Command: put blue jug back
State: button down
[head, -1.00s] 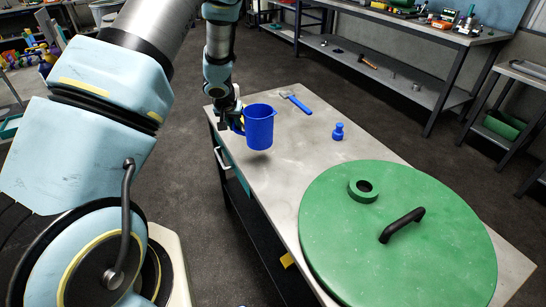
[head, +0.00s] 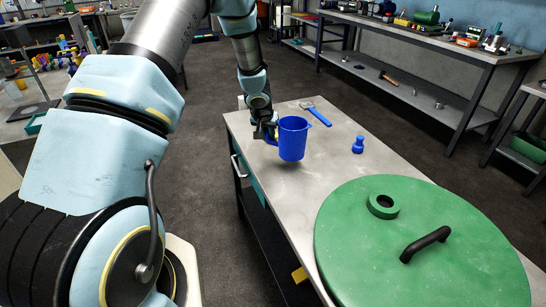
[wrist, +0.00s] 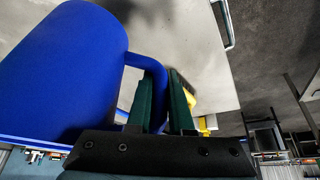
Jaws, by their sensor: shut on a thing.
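The blue jug (head: 293,139) is upright at the left part of the grey table (head: 318,180). My gripper (head: 268,134) is at its left side, shut on the handle. In the wrist view the jug (wrist: 60,70) fills the left, and its handle runs between the green fingers of my gripper (wrist: 165,100). A dark shadow lies under the jug in the head view, so it seems held a little above the table top. The exact gap cannot be told.
A large green lid (head: 350,240) with a black handle (head: 425,244) covers the table's near right part. A workbench (head: 440,40) stands behind at right.

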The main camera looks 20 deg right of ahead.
jog(key=shift+f, duration=2.5)
jog(key=shift+f, duration=0.15)
jog(key=c, duration=0.8)
grip_release()
